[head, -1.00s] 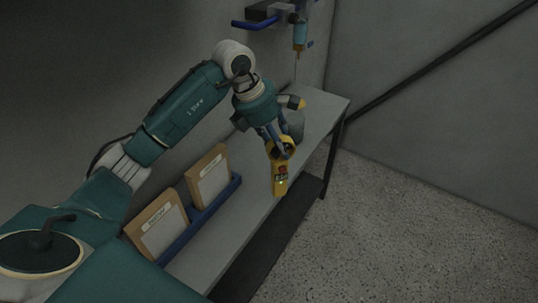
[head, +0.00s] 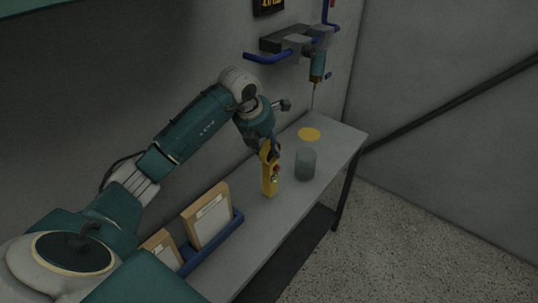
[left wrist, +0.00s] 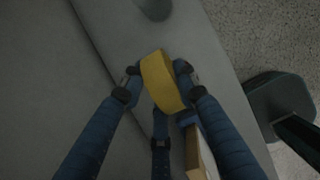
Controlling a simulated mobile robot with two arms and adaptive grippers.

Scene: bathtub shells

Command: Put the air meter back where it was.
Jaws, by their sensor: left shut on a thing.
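The yellow air meter (head: 270,182), with red and dark details on its face, is held upright in my left gripper (head: 269,153) over the grey bench, left of a grey cylinder. In the left wrist view the air meter (left wrist: 161,80) sits between the blue fingers of the left gripper (left wrist: 157,86), which is shut on it. I cannot tell whether its lower end touches the bench. A flat yellow disc (head: 310,134) lies bare on the bench behind the cylinder. My right gripper is not in view.
The grey cylinder (head: 306,165) stands on the bench (head: 338,146) just right of the meter. A blue rack (head: 222,240) with brown boxes (head: 208,218) is at the front left. A teal tool (head: 317,66) hangs from a wall holder (head: 290,40) above the bench's far end.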

